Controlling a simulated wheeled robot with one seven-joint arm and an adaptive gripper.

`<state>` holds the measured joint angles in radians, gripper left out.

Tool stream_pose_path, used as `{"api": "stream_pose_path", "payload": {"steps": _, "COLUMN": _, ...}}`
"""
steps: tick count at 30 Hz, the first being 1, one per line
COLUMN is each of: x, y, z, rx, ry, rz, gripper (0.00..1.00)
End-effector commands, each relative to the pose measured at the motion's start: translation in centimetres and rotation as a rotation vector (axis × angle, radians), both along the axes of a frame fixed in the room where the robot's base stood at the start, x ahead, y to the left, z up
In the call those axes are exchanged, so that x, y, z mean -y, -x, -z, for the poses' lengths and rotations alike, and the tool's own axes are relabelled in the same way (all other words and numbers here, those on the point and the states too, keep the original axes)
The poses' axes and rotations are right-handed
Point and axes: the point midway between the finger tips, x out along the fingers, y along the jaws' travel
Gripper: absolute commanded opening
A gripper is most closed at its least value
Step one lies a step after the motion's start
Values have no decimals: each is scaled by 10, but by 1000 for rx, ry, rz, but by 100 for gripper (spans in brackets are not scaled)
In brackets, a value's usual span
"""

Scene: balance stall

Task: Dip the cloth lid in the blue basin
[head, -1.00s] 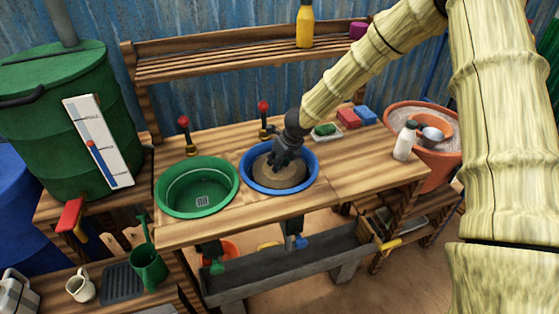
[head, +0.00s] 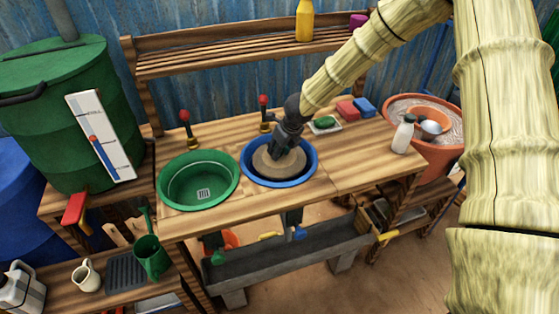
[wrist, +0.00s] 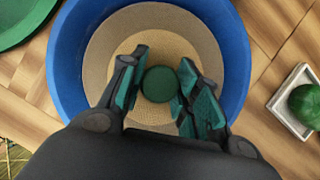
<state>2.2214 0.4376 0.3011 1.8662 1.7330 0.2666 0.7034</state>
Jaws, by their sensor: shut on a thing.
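The cloth lid is a round tan disc (head: 268,163) with a green knob (wrist: 159,84) at its centre. My gripper (head: 282,148) reaches down over the blue basin, and its fingers (wrist: 157,87) are shut on the knob from both sides. The blue basin (head: 249,176) sits in the wooden counter, and its rim (wrist: 66,62) surrounds the lid's outline in the wrist view. The lid looks roughly level, with a darker grey band inside the basin below its front edge. Whether its underside touches water is hidden.
A green basin (head: 176,199) is just left of the blue one. A dish with a green item (head: 324,122), red and blue blocks (head: 364,106) and a white bottle (head: 403,134) stand to the right. Two red-knobbed taps (head: 264,108) rise behind the basins.

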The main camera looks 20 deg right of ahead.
Motion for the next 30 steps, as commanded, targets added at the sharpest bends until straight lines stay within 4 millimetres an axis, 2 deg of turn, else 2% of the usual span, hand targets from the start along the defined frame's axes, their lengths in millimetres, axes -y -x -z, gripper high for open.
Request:
{"api": "stream_pose_path", "payload": {"steps": 3, "x": 0, "y": 0, "z": -11, "rx": 1, "ry": 0, "rz": 0, "gripper": 13}}
{"api": "stream_pose_path", "payload": {"steps": 30, "x": 0, "y": 0, "z": -63, "rx": 1, "ry": -1, "rz": 1, "gripper": 13}}
